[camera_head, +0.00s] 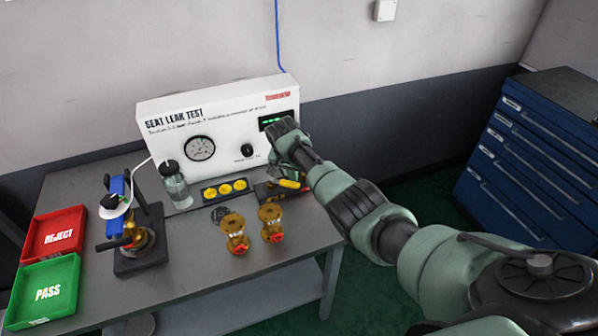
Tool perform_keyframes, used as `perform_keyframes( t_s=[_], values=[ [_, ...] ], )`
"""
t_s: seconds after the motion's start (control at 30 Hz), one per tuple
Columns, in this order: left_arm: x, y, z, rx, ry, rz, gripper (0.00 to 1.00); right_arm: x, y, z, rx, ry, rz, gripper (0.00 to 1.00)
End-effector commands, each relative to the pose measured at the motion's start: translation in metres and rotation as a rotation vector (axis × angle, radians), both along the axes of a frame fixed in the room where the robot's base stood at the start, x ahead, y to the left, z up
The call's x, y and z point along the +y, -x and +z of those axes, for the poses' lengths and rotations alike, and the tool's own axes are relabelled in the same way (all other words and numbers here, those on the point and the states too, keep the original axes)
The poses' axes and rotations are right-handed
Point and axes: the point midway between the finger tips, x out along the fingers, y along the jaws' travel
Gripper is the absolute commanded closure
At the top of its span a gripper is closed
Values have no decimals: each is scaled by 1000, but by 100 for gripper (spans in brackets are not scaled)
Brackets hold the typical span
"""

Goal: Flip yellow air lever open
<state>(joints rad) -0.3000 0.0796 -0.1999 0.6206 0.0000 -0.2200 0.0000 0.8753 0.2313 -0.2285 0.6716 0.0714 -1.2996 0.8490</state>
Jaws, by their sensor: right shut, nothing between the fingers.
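A yellow lever (290,184) shows on a small dark fixture (268,193) at the right front of the white seat leak test box (220,130). My right arm reaches in from the lower right and bends down in front of the box's right end. My right gripper (279,177) is at the fixture, close to the lever, shut with nothing held. The wrist partly covers the fixture, and I cannot tell whether the fingers touch the lever. My left gripper is out of view.
Two brass valves (236,232) stand at the front of the grey table. A yellow-topped block (224,189), a clear bottle (174,184) and a blue clamp stand (140,240) are further left. Red (54,233) and green (45,291) trays lie at the left edge.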

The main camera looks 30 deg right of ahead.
Motion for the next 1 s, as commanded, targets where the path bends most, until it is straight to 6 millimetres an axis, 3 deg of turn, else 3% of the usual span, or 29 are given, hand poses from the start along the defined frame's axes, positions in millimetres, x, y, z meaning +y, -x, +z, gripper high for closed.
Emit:
perform_keyframes(
  t_s=[0.33, 0.7, 1.0],
  values=[
    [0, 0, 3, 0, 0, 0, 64, 17, 12, 0, 1, -3, -327, 100],
    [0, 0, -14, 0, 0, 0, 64, 37, 23, -2, 1, -2, -659, 100],
    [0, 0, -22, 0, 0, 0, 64, 50, 26, -1, 0, -2, -806, 100]
  ],
)
